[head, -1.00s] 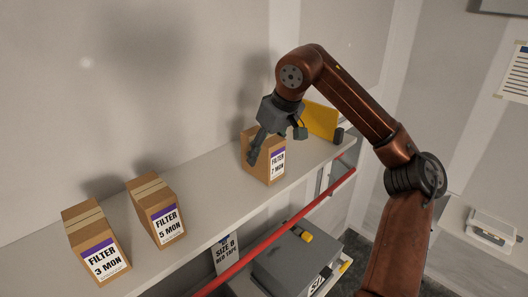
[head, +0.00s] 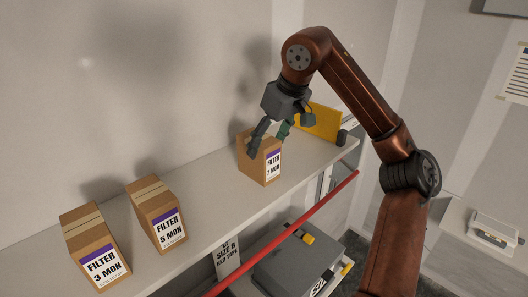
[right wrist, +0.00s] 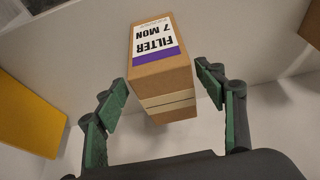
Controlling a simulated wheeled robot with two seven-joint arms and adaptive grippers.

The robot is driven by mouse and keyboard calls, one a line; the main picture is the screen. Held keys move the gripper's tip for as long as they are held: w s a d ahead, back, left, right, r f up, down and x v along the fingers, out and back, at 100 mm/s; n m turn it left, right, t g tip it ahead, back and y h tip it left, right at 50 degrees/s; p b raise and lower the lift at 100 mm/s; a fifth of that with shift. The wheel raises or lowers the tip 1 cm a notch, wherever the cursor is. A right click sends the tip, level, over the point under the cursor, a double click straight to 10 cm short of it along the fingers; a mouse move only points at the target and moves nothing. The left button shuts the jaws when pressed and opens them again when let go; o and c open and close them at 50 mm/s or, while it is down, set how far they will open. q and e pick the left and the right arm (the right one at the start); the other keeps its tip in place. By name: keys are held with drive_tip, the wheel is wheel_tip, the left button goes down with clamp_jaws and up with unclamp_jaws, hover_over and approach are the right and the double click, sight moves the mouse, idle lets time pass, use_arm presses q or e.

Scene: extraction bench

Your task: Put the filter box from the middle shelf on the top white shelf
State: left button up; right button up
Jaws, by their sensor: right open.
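A brown filter box labelled "FILTER 7 MON" (head: 260,163) stands upright on the white shelf (head: 213,196) in the head view. It also shows in the right wrist view (right wrist: 162,75), between and beyond the fingers. My right gripper (head: 270,142) is open just above this box, with its fingers about the box's top. In the right wrist view my right gripper (right wrist: 165,105) has green finger pads spread wide, with a gap on the left side of the box. Whether a finger touches the box I cannot tell. My left gripper is not in view.
Boxes labelled "FILTER 5 MON" (head: 157,213) and "FILTER 3 MON" (head: 95,245) stand on the same shelf to the left. A yellow object (head: 318,122) stands behind the right end. A red bar (head: 290,230) runs along the front. A grey case (head: 297,264) lies below.

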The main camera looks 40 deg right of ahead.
drive_tip(key=p+v, duration=0.1)
drive_tip(key=v, duration=0.1)
drive_tip(key=p+v, duration=0.1)
drive_tip(key=v, duration=0.1)
drive_tip(key=p+v, duration=0.1)
drive_tip(key=v, duration=0.1)
drive_tip(key=shift+w+a+r, duration=0.1)
drive_tip(key=shift+w+r, duration=0.1)
drive_tip(key=shift+r, duration=0.15)
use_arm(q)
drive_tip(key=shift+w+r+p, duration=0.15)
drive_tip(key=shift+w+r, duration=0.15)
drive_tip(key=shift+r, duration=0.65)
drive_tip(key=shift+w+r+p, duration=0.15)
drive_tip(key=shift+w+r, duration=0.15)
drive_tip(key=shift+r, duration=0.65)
use_arm(e)
drive_tip(key=shift+s+r, duration=0.25)
drive_tip(key=shift+r, duration=0.1)
